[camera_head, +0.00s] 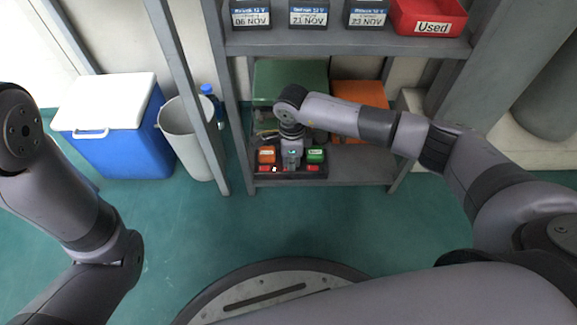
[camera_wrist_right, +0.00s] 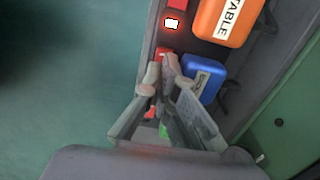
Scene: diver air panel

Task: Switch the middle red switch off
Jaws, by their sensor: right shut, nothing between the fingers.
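A dark panel (camera_head: 262,178) sits on the lower shelf, with red switches along its front edge. The middle red switch (camera_wrist_right: 160,55) shows in the right wrist view beside a blue labelled block (camera_wrist_right: 203,78); the fingers partly cover it. My right gripper (camera_head: 291,168) points down over the middle of the panel. In the wrist view its fingertips (camera_wrist_right: 168,60) are together and empty, at or just above this switch; I cannot tell whether they touch. The switch's position is unclear. My left arm shows, but its gripper does not.
An orange block (camera_head: 267,155) and a green block (camera_head: 315,156) flank my gripper. A white-lit spot with a red glow (camera_wrist_right: 171,23) lies near the orange block. Shelf posts and the upper shelf with a red bin (camera_head: 428,14) bound the space. A cooler (camera_head: 105,120) stands left.

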